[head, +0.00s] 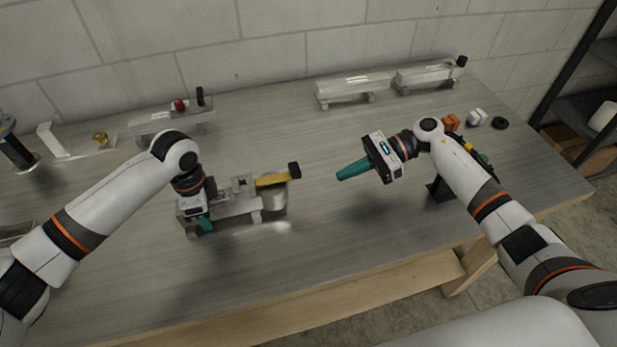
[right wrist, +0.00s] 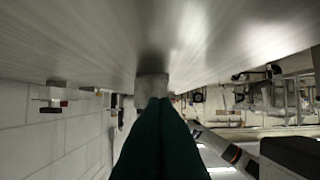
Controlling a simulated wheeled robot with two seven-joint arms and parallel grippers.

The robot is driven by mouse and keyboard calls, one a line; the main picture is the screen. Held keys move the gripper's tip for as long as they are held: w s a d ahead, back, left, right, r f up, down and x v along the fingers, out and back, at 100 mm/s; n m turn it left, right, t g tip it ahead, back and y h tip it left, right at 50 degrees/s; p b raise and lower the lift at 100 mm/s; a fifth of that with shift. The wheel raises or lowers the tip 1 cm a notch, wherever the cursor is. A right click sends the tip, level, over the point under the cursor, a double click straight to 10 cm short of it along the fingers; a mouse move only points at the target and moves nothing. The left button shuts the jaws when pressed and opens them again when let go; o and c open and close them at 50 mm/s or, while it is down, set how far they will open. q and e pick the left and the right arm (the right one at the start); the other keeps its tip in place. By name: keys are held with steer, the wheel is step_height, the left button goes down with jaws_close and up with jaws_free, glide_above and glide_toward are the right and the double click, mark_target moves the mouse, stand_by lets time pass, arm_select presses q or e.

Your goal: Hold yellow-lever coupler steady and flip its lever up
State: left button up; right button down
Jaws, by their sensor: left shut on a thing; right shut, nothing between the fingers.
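The yellow-lever coupler (head: 240,209) is a grey metal block on the workbench, left of centre in the head view. Its yellow lever (head: 272,180) sticks out to the right, lying nearly flat, with a black knob (head: 294,170) at its end. A round metal part (head: 273,197) sits under the lever. My left gripper (head: 205,223) is shut on the coupler's left end, its fingers partly hidden. My right gripper (head: 341,176) is shut and empty, right of the knob and apart from it. Its green fingertips (right wrist: 153,102) point towards a grey metal part (right wrist: 151,86) in the right wrist view.
Other metal couplers stand along the wall: one with a red knob (head: 180,105), one with a brass knob (head: 100,138), two at the back right (head: 350,86). Small orange (head: 451,122) and white parts (head: 477,117) lie beyond my right arm. The bench front is clear.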

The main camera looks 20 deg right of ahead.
mark_target(277, 176)
steer(key=x, duration=0.9)
steer(key=shift+a+f, duration=0.15)
steer(key=shift+a, duration=0.25)
step_height(277, 176, up, 3)
steer(key=shift+r, duration=0.5)
steer(key=shift+r, duration=0.1)
